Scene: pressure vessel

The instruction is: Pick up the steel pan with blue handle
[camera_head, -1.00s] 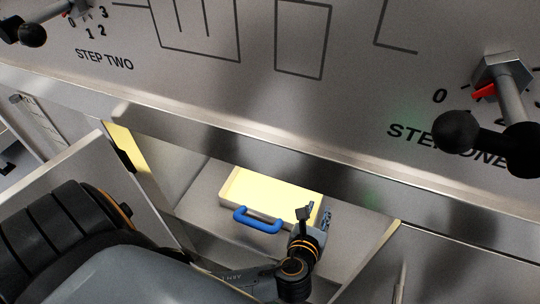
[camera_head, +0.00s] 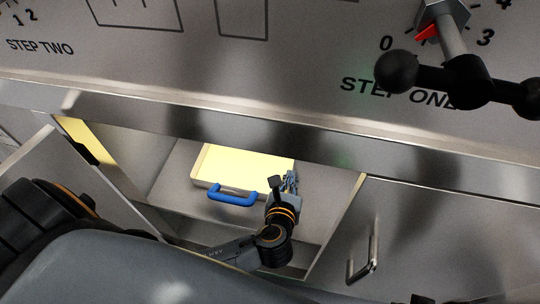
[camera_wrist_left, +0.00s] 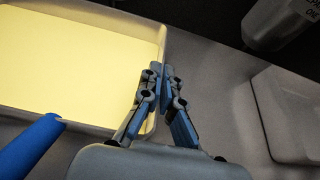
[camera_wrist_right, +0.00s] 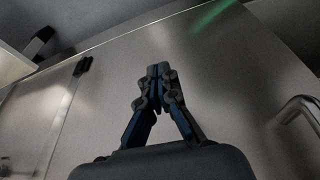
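The steel pan (camera_head: 206,172) has a pale yellow inside and a blue handle (camera_head: 232,196) on its near side. It lies flat in the open compartment below the panel. My left gripper (camera_head: 289,182) is at the pan's right edge, away from the handle. In the left wrist view its fingertips (camera_wrist_left: 162,70) are together over the pan's right rim; I cannot tell whether they touch it. The blue handle (camera_wrist_left: 30,148) shows at lower left there. My right gripper (camera_wrist_right: 159,70) is shut and empty before a steel surface, out of the head view.
An open door (camera_head: 70,185) stands left of the compartment, and a closed door with a bar handle (camera_head: 366,258) is at right. A steel ledge (camera_head: 230,128) overhangs the opening. A black-knobbed lever (camera_head: 450,75) juts from the panel above. A grey cylinder (camera_wrist_left: 278,22) stands right of the pan.

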